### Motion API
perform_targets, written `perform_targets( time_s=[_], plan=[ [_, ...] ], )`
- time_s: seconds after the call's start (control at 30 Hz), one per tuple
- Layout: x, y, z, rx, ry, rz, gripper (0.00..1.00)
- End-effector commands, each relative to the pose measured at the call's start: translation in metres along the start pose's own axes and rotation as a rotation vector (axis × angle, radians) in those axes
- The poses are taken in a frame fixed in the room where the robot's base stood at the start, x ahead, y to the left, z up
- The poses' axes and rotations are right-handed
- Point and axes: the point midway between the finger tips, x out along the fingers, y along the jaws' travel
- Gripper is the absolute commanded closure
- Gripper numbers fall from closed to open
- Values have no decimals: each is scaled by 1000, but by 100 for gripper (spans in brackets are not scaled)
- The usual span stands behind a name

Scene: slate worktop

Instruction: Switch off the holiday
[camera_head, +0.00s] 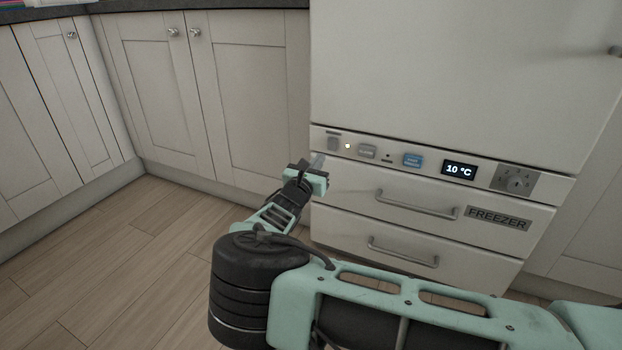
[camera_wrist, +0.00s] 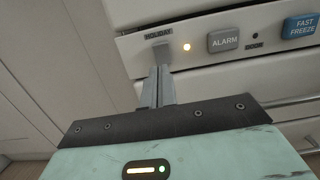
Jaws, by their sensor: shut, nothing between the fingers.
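The holiday switch (camera_wrist: 162,53) is a grey rocker under a label reading HOLIDAY on the fridge-freezer's control strip. It also shows at the strip's left end in the head view (camera_head: 332,143). A small lamp (camera_wrist: 187,47) to its right glows warm white. My gripper (camera_wrist: 160,76) is shut and empty. Its fingertips are at the lower part of the switch in the wrist view and overlap it; I cannot tell whether they touch. In the head view my gripper (camera_head: 317,160) is just below and left of the switch.
Right along the strip are a grey ALARM button (camera_wrist: 223,40), a blue FAST FREEZE button (camera_wrist: 301,26), a display (camera_head: 459,170) reading 10 °C and a dial (camera_head: 514,180). Freezer drawer handles (camera_head: 416,205) stick out below. White cupboards (camera_head: 150,90) stand left; the floor there is clear.

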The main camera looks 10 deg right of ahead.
Motion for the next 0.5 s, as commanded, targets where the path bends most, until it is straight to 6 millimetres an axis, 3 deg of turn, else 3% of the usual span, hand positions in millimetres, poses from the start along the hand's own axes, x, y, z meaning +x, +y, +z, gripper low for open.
perform_targets(
  time_s=[0.2,0.5],
  plan=[
    [40,-1,-4,3,0,-2,100],
    [60,0,-1,0,1,0,100]
  ],
)
